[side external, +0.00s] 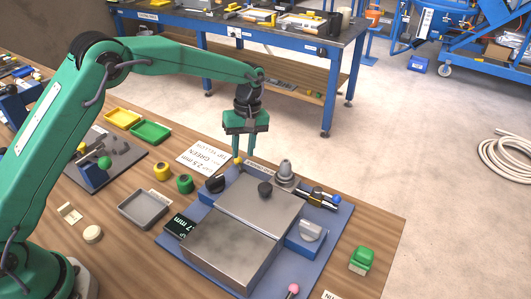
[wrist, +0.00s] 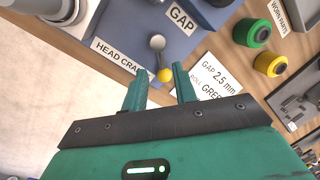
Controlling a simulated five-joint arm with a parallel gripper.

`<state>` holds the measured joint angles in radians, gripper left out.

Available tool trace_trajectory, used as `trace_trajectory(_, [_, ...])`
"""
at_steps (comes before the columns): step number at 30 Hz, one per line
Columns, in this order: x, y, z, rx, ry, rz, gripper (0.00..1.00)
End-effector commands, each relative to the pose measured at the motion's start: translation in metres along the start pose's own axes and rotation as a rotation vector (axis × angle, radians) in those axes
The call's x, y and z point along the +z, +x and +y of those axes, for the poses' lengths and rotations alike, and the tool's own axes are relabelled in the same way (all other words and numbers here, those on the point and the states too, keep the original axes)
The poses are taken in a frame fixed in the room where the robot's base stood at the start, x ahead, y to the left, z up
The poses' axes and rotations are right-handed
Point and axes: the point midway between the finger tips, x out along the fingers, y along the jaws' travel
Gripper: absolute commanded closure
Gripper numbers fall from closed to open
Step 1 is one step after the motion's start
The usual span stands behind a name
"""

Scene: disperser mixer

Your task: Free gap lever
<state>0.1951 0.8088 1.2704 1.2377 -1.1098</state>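The gap lever (wrist: 164,75) is a short grey arm with a yellow ball end, on the blue plate beside the GAP label (wrist: 184,17). Its yellow ball (side external: 238,160) shows in the side view at the machine's far edge, close to my left fingertip. My gripper (side external: 244,155) points down over this edge, open and empty. In the wrist view the ball appears between the two green fingertips, slightly beyond them; I cannot tell whether they touch it. The mixer's grey metal covers (side external: 262,200) sit on the blue base plate (side external: 328,228).
A GAP 2.5 mm card (side external: 202,157) lies left of the machine. A yellow roller (side external: 162,171) and a green roller (side external: 185,184) stand near an empty grey tray (side external: 145,209). A black knob (side external: 215,184) and a grey post (side external: 285,172) flank the lever.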

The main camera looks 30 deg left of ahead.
Motion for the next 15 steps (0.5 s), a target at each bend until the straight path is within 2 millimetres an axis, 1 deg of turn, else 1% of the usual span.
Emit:
trace_trajectory(1, [0.000,-0.008,0.001,0.004,0.000,0.002,0.72])
trace_trajectory(6, [0.000,-0.025,0.001,0.002,0.001,0.001,0.72])
trace_trajectory(10, [0.001,-0.031,0.001,0.001,0.001,0.001,0.72])
trace_trajectory(15, [0.001,-0.032,0.000,0.001,0.001,0.001,0.72])
